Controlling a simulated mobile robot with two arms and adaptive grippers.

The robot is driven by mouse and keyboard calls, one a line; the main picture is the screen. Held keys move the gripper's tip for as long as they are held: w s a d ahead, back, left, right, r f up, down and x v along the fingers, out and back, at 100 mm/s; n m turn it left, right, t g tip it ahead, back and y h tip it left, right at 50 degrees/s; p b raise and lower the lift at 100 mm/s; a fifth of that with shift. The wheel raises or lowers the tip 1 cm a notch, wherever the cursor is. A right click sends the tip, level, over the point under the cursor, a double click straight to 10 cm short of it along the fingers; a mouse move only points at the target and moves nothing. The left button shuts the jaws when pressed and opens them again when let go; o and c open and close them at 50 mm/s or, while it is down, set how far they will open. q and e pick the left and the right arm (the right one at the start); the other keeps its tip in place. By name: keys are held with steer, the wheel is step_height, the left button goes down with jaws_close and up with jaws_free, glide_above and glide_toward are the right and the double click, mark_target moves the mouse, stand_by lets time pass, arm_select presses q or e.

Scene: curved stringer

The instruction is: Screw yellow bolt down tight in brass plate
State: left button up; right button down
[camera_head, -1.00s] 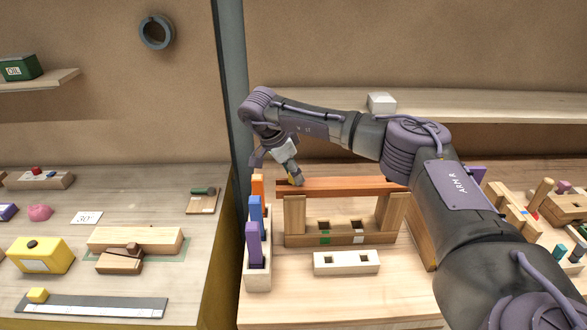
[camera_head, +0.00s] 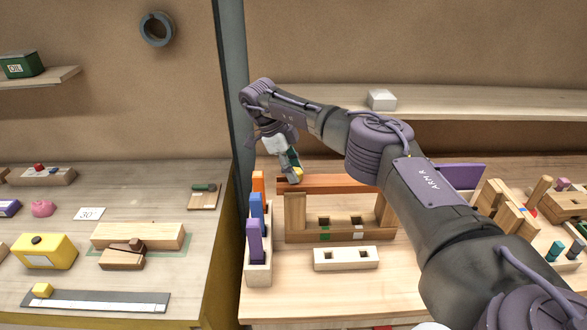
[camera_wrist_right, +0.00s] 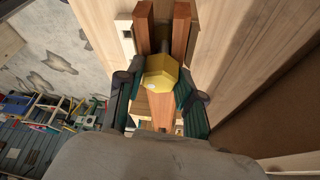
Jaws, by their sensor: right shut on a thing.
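The yellow bolt shows its hexagonal head (camera_wrist_right: 160,72) in the right wrist view, between the two dark green fingers of my right gripper (camera_wrist_right: 158,88). The gripper is shut on it. In the head view a bit of the yellow bolt (camera_head: 298,172) shows beside my right gripper (camera_head: 291,178), at the left end of reddish wooden bars (camera_head: 335,184) on a wooden stand. The bolt's shank is hidden, and I cannot tell how deep it sits. I cannot make out a brass plate. My left gripper is not in view.
A pale holder (camera_head: 258,274) with orange, blue and purple upright pieces stands left of the wooden stand (camera_head: 340,236). A white block with two square holes (camera_head: 346,258) lies in front. A grey post (camera_head: 234,100) rises close left of my right arm.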

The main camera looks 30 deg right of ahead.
steer(key=shift+s+f, duration=0.1)
steer(key=shift+f, duration=0.2)
steer(key=m, duration=0.3)
steer(key=shift+a+g+y, duration=0.1)
steer(key=shift+g+y, duration=0.3)
steer(key=shift+f+m+y+b, duration=0.15)
steer(key=shift+m+y+b, duration=0.25)
steer(key=shift+m, duration=0.3)
steer(key=m+y+b, duration=0.1)
steer(key=m+b, duration=0.2)
steer(key=b, duration=0.1)
steer(key=shift+f+g, duration=0.2)
steer(key=shift+g, duration=0.1)
steer(key=shift+r+m, duration=0.2)
steer(key=shift+m, duration=0.1)
steer(key=shift+r, duration=0.25)
steer(key=c, duration=0.9)
jaws_free()
steer(key=o, duration=0.3)
steer(key=shift+w, duration=0.2)
